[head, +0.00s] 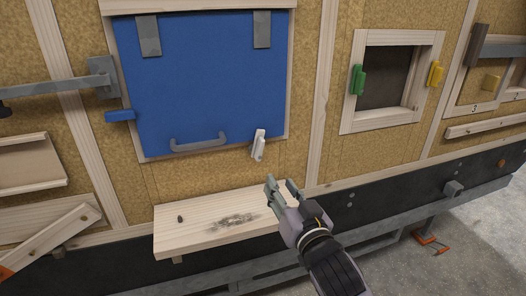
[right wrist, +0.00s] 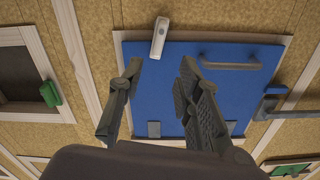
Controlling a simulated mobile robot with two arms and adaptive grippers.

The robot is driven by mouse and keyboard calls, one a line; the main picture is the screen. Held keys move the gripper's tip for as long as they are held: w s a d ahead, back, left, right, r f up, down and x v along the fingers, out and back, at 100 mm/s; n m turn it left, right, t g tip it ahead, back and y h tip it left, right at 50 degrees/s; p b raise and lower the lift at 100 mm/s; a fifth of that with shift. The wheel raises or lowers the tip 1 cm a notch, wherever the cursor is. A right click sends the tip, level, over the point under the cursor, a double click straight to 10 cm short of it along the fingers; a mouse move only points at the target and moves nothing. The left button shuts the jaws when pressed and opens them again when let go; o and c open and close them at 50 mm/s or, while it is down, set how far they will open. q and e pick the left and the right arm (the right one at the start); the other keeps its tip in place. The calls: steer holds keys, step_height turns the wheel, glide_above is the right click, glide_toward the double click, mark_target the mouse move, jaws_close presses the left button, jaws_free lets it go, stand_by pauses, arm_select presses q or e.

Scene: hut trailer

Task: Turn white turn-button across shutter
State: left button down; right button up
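The blue shutter (head: 200,85) is a flat panel in a pale wood frame, with a grey handle (head: 198,143) near its bottom edge. The white turn-button (head: 258,145) sits at the shutter's lower right corner, its long axis near upright and slightly tilted, its upper end overlapping the blue. My right gripper (head: 281,186) is below and slightly right of the button, apart from it, fingers open and empty. In the right wrist view, which looks upside down, the turn-button (right wrist: 159,37) shows beyond the gap between the open fingertips (right wrist: 160,68). My left gripper is not in view.
A wooden shelf (head: 185,230) juts out below the shutter, close to my right gripper. A small window frame (head: 345,105) with green (head: 357,79) and yellow (head: 435,74) buttons is at right. A grey bar (head: 50,90) and a blue block (head: 120,116) are left of the shutter.

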mark_target(261, 154)
steer(key=p+x, duration=0.2)
steer(key=x, duration=1.4)
steer(key=shift+f, duration=0.15)
steer(key=shift+c, duration=0.2)
jaws_close()
